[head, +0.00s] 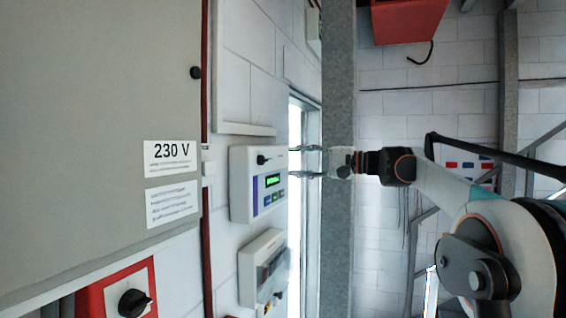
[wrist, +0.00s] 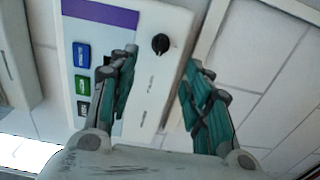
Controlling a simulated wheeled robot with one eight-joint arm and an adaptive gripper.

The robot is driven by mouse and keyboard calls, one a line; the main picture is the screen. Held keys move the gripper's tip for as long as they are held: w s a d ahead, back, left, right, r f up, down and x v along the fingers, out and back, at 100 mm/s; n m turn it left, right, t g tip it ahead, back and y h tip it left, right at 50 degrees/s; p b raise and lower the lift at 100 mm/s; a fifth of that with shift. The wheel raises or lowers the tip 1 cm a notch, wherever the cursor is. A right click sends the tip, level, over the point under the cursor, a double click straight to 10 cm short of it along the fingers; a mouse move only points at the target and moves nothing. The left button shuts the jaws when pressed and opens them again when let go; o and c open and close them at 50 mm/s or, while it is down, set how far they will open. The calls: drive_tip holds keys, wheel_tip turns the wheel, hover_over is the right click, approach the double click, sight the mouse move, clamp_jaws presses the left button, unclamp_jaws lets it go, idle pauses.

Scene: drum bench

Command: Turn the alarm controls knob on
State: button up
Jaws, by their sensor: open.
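The alarm controls panel (head: 241,184) is a white box with a green display and buttons, mounted on the wall left of my gripper. Its small black knob (head: 262,160) is near the panel's upper part. In the wrist view the knob (wrist: 160,43) is on the pale panel face, beyond the fingertips and roughly between them. My gripper (head: 291,161) is open and empty, its two fingers pointing left toward the panel. In the wrist view the gripper (wrist: 161,60) shows a wide gap between its fingers. The fingers appear apart from the knob.
A large grey cabinet (head: 90,120) labelled 230 V fills the left. Below it is a red box with a larger black rotary switch (head: 132,302). Another white box (head: 250,266) hangs below the panel. A grey steel post (head: 339,70) stands beside my gripper.

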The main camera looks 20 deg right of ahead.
drive_tip(key=v, duration=0.2)
drive_tip(key=shift+s+d, duration=0.2)
drive_tip(key=shift+d, duration=0.05)
